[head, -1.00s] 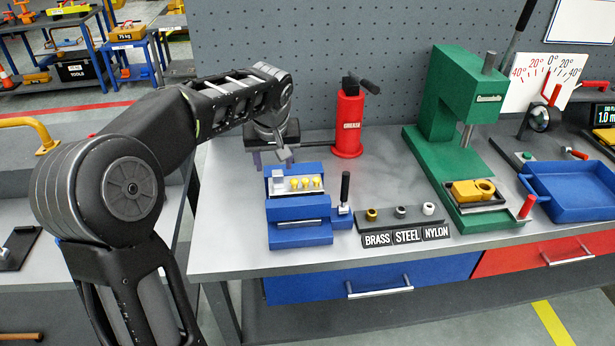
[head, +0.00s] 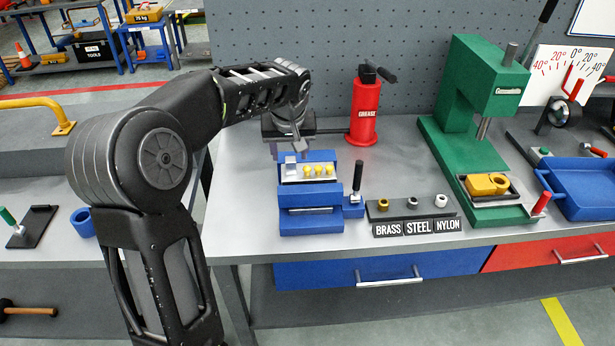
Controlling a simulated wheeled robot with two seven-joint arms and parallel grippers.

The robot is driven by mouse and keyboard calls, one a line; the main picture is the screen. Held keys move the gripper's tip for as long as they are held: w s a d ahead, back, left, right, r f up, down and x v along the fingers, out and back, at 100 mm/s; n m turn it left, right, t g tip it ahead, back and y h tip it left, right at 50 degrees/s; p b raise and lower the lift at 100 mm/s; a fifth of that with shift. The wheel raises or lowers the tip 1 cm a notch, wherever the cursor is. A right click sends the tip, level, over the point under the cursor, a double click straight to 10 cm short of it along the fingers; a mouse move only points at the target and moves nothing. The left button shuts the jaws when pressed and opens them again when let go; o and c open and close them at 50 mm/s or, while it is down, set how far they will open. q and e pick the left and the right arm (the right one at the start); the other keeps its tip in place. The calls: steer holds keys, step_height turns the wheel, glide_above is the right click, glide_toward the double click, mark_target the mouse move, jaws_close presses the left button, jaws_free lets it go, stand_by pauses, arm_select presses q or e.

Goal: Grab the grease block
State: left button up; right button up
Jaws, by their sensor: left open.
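A pale block with several yellow nubs (head: 318,172), which looks like the grease block, sits in the top of a blue vise-like fixture (head: 310,222) on the grey workbench. My left gripper (head: 288,149) is open and points down at the far left end of the blue fixture, just behind or above the pale block. The arm's end partly hides its fingers, and I cannot tell whether they touch anything. My right gripper is not in view.
A black-handled lever (head: 357,176) stands at the fixture's right side. Farther right are a rack of bushings (head: 411,207) labelled BRASS, STEEL, NYLON, a green press (head: 465,130) and a blue tray (head: 590,190). The bench between canister and press is clear.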

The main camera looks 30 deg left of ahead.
mark_target(291, 159)
arm_select(q)
steer(key=p+x, duration=0.2)
steer(key=x, duration=0.3)
steer(key=shift+w, duration=0.25)
steer(key=shift+c, duration=0.2)
jaws_close()
stand_by(0.5)
stand_by(0.7)
